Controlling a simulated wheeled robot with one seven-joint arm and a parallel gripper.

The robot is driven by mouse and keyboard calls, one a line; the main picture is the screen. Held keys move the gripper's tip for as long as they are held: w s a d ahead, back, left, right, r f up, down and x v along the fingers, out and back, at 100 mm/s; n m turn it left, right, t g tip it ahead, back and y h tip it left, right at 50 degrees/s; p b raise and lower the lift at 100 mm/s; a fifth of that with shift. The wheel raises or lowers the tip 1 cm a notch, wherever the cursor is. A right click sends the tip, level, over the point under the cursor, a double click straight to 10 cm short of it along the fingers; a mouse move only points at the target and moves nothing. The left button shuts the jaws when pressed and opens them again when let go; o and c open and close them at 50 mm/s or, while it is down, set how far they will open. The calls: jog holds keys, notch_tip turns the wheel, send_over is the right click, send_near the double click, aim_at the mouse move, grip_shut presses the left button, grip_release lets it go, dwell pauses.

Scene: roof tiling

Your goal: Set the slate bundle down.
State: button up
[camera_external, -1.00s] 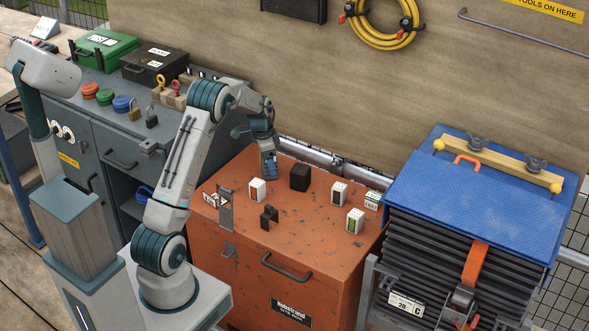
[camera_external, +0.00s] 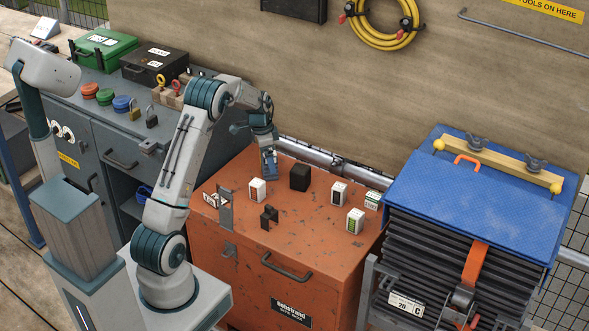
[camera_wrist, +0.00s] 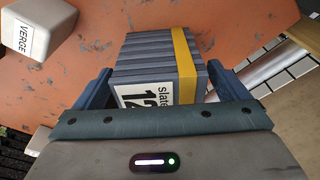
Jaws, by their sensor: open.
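The slate bundle (camera_wrist: 152,62) is a stack of grey slates with a yellow band and a white label reading "slate" and "12". In the wrist view it stands on the orange chest top (camera_wrist: 240,25), between the fingers of my gripper (camera_wrist: 158,88). The fingers are open, with a narrow gap on the right side of the bundle; contact on the left is hard to judge. In the external view my gripper (camera_external: 268,163) points down at the back left of the orange chest (camera_external: 310,240). The bundle is hard to separate from the fingers there.
A white block marked VERGE (camera_wrist: 24,32) lies near the bundle in the wrist view. The chest top also bears a black block (camera_external: 300,177), several small white blocks (camera_external: 339,193) and a dark bracket (camera_external: 269,215). A metal rail (camera_external: 340,168) runs behind. A blue-topped slate rack (camera_external: 480,205) stands right.

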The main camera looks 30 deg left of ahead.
jog(key=r, duration=0.6)
jog(key=s+a+r+p, duration=0.1)
jog(key=r, duration=0.2)
jog(key=shift+r, duration=0.4)
jog(key=shift+s+d+r, duration=0.1)
jog(key=shift+s+r, duration=0.2)
jog(key=shift+r, duration=0.05)
jog(key=s+d+r+n, duration=0.2)
jog(key=s+d+r, duration=0.15)
jog(key=s, duration=0.45)
jog(key=s+d+r+n, duration=0.3)
jog(key=s+r, duration=0.1)
jog(key=s, duration=0.5)
jog(key=s+d+f+n, duration=0.1)
jog(key=s+n, duration=0.1)
jog(key=s, duration=0.6)
jog(key=s+d+f+n+y, duration=0.1)
jog(key=s+n, duration=0.1)
jog(key=s, duration=0.6)
jog(key=shift+d+f+t, duration=0.2)
jog(key=shift+d+t, duration=0.1)
jog(key=shift+d, duration=0.1)
notch_tip(320, 180, down, 29)
jog(key=b, duration=2.7)
jog(key=shift+w+g, duration=0.15)
jog(key=shift+g, duration=0.25)
jog(key=shift+a+r, duration=0.1)
jog(key=shift+r, duration=0.05)
